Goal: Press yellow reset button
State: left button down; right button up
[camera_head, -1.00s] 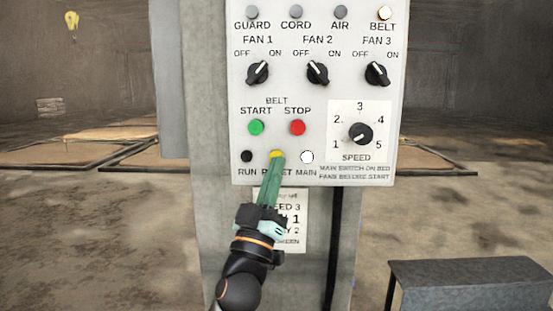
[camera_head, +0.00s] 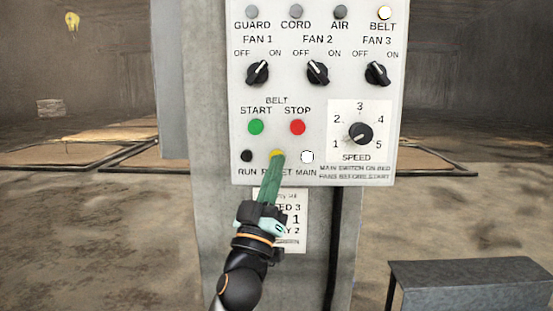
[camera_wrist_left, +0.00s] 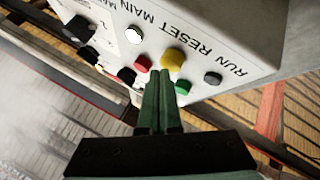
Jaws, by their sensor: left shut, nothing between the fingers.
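The yellow reset button (camera_head: 277,153) is on the lower part of the white control panel (camera_head: 240,115), between the black RUN button (camera_head: 246,156) and the white MAIN light (camera_head: 307,157). My left gripper (camera_head: 278,160) is shut and empty, its green fingers pointing up at the yellow button and covering part of the RESET label. In the left wrist view, the yellow button (camera_wrist_left: 174,58) stands just beyond the closed fingertips (camera_wrist_left: 160,76). I cannot tell whether they touch it. My right gripper is not in view.
The green START button (camera_head: 256,127) and red STOP button (camera_head: 297,127) sit close above. Three fan knobs and a speed dial (camera_head: 360,133) are also on the panel. The BELT lamp (camera_head: 384,13) looks lit. A grey bench (camera_head: 470,272) stands at lower right.

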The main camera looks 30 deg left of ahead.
pick_arm(q)
jog(key=shift+w+a, duration=0.25)
jog(key=shift+w, duration=0.15)
dwell(0.5)
jog(key=shift+d, duration=0.1)
jog(key=shift+s+d, duration=0.4)
jog(key=shift+s, duration=0.35)
jog(key=s+d, duration=0.1)
jog(key=s, duration=0.2)
jog(key=s+d, duration=0.1)
jog(key=shift+s+d+p, duration=0.15)
jog(key=shift+d+p, duration=0.15)
jog(key=shift+f, duration=0.1)
dwell(0.7)
